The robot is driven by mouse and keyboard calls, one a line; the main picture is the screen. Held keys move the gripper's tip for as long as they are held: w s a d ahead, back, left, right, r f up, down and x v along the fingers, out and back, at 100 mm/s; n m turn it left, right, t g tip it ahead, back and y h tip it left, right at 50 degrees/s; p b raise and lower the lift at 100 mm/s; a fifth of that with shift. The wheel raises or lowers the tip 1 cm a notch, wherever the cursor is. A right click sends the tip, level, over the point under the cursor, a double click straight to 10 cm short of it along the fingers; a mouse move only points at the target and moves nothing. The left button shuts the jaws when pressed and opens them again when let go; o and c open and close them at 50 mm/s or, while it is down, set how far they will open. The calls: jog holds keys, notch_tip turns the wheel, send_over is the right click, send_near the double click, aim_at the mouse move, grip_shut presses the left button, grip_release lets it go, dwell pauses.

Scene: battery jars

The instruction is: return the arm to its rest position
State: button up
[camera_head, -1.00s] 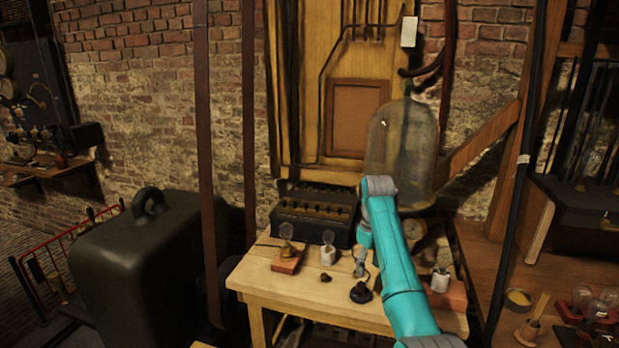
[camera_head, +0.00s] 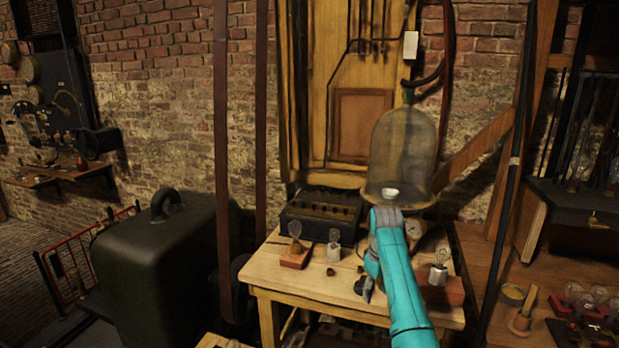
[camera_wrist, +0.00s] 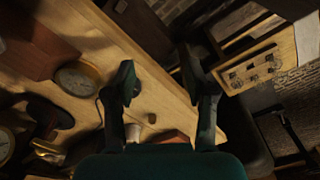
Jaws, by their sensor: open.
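My teal arm reaches up from the bottom of the head view and bends down over the wooden table (camera_head: 290,283). My gripper (camera_head: 366,290) is small and dark there, beside the arm and over the table, and partly hard to make out. In the wrist view its two fingers (camera_wrist: 158,78) are spread apart with nothing held between them. The table top and its long edge show behind the fingers.
A glass bell jar (camera_head: 402,145) stands behind the arm's bend. Small bulbs on bases (camera_head: 295,250) (camera_head: 334,248) (camera_head: 438,272) and a dark battery box (camera_head: 322,215) are on the table. A large dark case (camera_head: 165,262) stands left. A shelf (camera_head: 585,205) is at right.

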jog(key=s+f+m+t, duration=0.15)
jog(key=s+f, duration=0.35)
jog(key=f, duration=0.8)
jog(key=s+f+t, duration=0.2)
jog(key=s+f, duration=0.4)
jog(key=f, duration=0.6)
jog(key=s+f+m+t, duration=0.1)
jog(key=s+f, duration=0.2)
jog(key=s, duration=0.3)
jog(key=s+f+t, duration=0.1)
jog(key=s+f, duration=0.3)
jog(key=s, duration=0.3)
jog(key=s+f+m+t, duration=0.1)
jog(key=s+f+t, duration=0.15)
jog(key=s, duration=0.35)
jog(key=s+r+m+t, duration=0.1)
jog(key=s+r, duration=0.2)
jog(key=s, duration=0.8)
jog(key=s+r+t, duration=0.2)
jog(key=s+r, duration=0.1)
jog(key=s, duration=0.7)
jog(key=s+r+m+t, duration=0.1)
jog(key=s+r, duration=0.7)
jog(key=r, duration=0.3)
jog(key=s+r+m+t, duration=0.1)
jog(key=s+r+t, duration=0.1)
jog(key=s+r, duration=0.5)
notch_tip(320, 180, up, 5)
jog(key=shift+s+r, duration=0.15)
jog(key=shift+s, duration=0.25)
